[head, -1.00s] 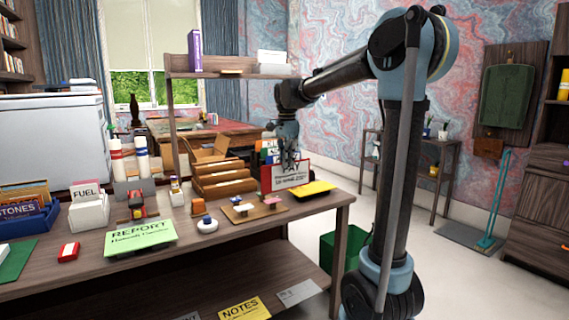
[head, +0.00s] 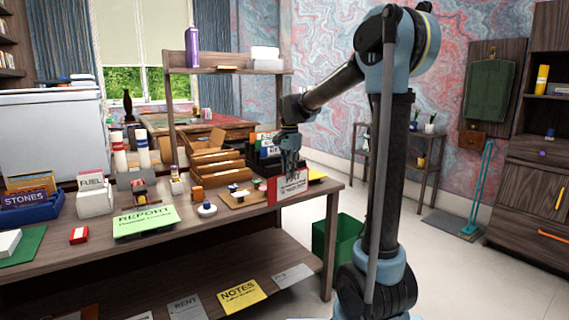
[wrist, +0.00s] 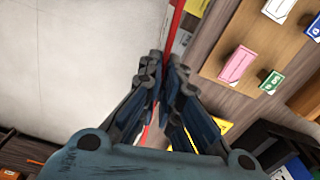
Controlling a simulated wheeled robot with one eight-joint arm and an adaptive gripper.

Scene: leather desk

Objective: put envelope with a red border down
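The envelope with a red border (head: 291,187) is white with dark print and a red band on its left side. It hangs upright from my gripper (head: 290,168) at the right part of the desk's front edge. In the wrist view, my gripper (wrist: 164,72) is closed on the envelope (wrist: 176,22), seen edge-on as a thin red strip. The wooden desk (head: 215,225) lies right beside it there, with pale floor on the other side. I cannot tell whether its lower edge touches the desk.
A wooden board (head: 236,202) with small stamps is just left of the envelope. A yellow item (head: 317,175) lies behind it. A wooden sorter (head: 218,168) stands further back. A green REPORT sheet (head: 145,220) lies left. A green bin (head: 350,232) stands on the floor at right.

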